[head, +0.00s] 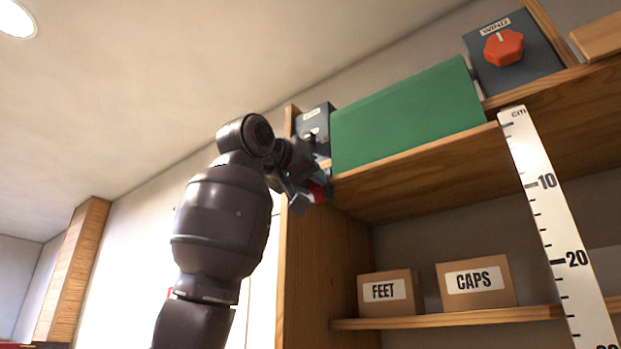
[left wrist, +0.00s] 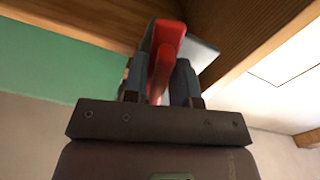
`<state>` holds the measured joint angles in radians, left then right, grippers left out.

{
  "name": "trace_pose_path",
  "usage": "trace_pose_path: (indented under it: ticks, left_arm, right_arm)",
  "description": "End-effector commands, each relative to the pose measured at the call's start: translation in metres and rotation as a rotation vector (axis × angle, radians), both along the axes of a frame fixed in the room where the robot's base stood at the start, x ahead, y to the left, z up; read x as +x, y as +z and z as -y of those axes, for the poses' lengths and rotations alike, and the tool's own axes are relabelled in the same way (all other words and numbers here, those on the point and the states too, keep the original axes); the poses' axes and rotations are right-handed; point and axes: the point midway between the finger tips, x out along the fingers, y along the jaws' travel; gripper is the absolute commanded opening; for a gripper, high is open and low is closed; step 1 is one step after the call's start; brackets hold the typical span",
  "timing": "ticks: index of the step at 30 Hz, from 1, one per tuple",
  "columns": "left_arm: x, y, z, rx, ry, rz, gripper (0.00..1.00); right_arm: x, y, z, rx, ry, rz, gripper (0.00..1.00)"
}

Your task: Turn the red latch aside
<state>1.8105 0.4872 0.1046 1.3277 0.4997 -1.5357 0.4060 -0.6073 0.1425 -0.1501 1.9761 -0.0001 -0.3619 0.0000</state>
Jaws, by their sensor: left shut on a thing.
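The red latch (head: 317,192) shows in the head view at the lower left corner of the green panel (head: 408,116), mostly behind my gripper. In the left wrist view the red latch (left wrist: 166,50) stands between the fingers, below the wooden shelf edge. My left gripper (head: 306,194) is at the latch; in the left wrist view its two dark fingers (left wrist: 160,84) are shut on it. The latch's base is partly hidden, and its exact angle cannot be told from the head view. My right gripper is in neither view.
A dark box with a red WIND knob (head: 503,47) sits at the upper right. Another dark box (head: 316,122) stands left of the green panel. FEET (head: 389,292) and CAPS (head: 476,284) boxes are on the lower shelf. A white ruler (head: 556,225) hangs in front at right.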

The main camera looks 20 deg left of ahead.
Motion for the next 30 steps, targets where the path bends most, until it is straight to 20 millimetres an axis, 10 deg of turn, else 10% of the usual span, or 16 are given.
trace_pose_path:
  ticks: [30]
  left_arm:
    - [0.0004, -0.0012, 0.0005, 0.256, -0.001, 0.089, 0.02]
  right_arm:
    - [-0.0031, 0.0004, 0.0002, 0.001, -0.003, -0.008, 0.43]
